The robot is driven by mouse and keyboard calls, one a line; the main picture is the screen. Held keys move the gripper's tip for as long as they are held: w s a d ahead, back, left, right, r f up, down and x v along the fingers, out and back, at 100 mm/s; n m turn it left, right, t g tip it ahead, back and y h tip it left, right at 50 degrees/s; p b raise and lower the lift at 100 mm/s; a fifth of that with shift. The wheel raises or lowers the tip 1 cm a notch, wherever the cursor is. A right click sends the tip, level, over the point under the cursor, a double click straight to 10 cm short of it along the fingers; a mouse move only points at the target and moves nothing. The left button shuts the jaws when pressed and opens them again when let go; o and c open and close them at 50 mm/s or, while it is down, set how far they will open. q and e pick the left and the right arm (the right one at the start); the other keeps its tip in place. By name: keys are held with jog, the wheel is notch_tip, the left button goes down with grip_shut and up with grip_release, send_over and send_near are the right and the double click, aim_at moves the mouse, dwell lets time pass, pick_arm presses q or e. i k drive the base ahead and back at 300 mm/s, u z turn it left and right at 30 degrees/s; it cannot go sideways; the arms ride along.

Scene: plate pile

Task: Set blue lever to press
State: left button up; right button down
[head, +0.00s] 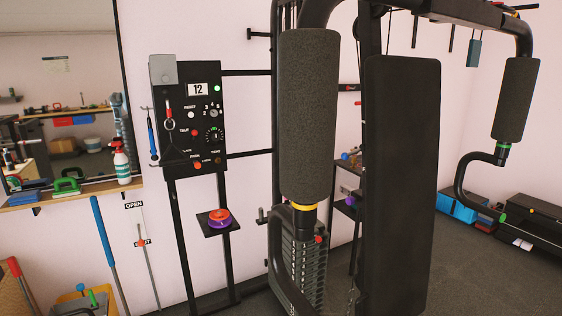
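A blue lever-like handle (152,137) stands upright along the left side of the black control panel (205,95). I cannot tell which of the two is the task's blue lever. I cannot read a "press" label on the panel; its small labels are too small. Neither of my grippers is in view.
The multi-gym fills the centre with a padded roller (308,110), a black backrest (403,180) and a weight stack (305,262). A shelf (75,195) at left holds a spray bottle (121,162). A small stand (220,228) holds orange and purple discs. Floor is open at right.

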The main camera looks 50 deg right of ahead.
aim_at(345, 156)
jog(key=u, duration=0.1)
jog(key=i, duration=1.25)
jog(key=z, duration=0.5)
jog(key=i, duration=0.85)
jog(key=z, duration=1.45)
jog(key=i, duration=0.55)
jog(key=z, duration=0.55)
